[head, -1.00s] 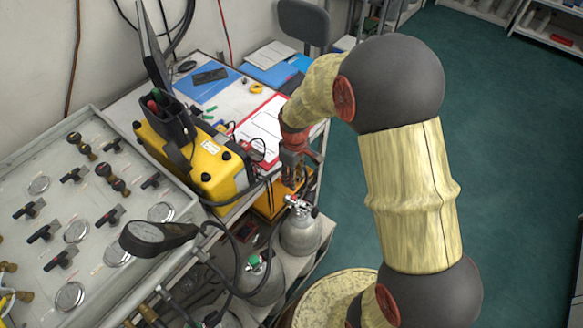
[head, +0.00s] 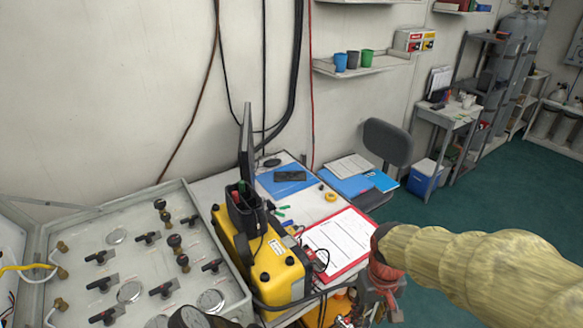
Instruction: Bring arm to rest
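My gripper (head: 380,296) shows low in the head view, right of the yellow case and in front of the desk's near edge. My arm, in a pale yellow sleeve, reaches in from the right edge. The gripper's fingers are small and partly hidden, so I cannot tell whether they are open or shut. I see nothing clearly held in it.
The air panel (head: 95,232) with gauges and valves fills the lower left. A yellow case (head: 275,268) and a red clipboard (head: 340,243) lie on the desk. A grey chair (head: 387,143) stands behind. Green floor (head: 470,200) is open at right.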

